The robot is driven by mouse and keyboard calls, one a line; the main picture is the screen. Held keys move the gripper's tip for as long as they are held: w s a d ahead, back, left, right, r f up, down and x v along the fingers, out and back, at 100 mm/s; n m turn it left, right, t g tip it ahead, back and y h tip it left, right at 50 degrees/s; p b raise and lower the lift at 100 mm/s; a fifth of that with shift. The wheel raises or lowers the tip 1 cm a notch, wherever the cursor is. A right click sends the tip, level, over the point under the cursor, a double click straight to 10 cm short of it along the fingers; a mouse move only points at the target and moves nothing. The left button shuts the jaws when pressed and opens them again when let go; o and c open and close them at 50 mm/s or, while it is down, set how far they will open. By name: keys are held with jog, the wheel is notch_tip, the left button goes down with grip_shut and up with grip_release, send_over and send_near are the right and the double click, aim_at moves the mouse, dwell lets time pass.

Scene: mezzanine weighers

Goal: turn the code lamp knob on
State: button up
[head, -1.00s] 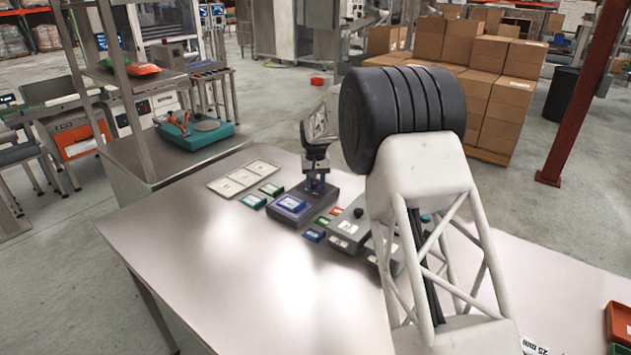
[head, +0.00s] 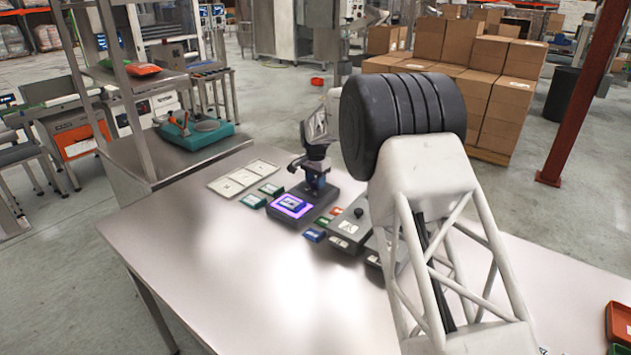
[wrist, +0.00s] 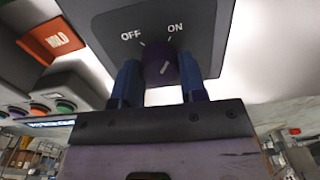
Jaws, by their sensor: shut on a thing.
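The code lamp (head: 316,210) is a dark grey box on the steel table, with a blue-and-white tile (head: 292,202) lying on its violet-glowing top window (head: 276,206). In the wrist view its panel (wrist: 205,18) reads OFF at left and ON at right. The dark purple round knob (wrist: 160,68) sits below these words, its pale mark slanting up and right toward ON. My gripper (wrist: 159,78) is shut on the knob, one blue finger on each side. In the head view my gripper (head: 318,184) stands over the box's far right end and hides the knob.
A grey box with a black knob (head: 358,212) stands close at right, with small red, green and blue tiles between. Green tiles (head: 252,200) and a pale three-part tray (head: 243,179) lie at left. An orange HOLD label (wrist: 62,39) shows in the wrist view. The table's front is clear.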

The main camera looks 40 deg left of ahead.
dwell(0.3)
jog(key=o, duration=0.9)
jog(key=shift+r, duration=0.2)
jog(key=shift+r, duration=3.75)
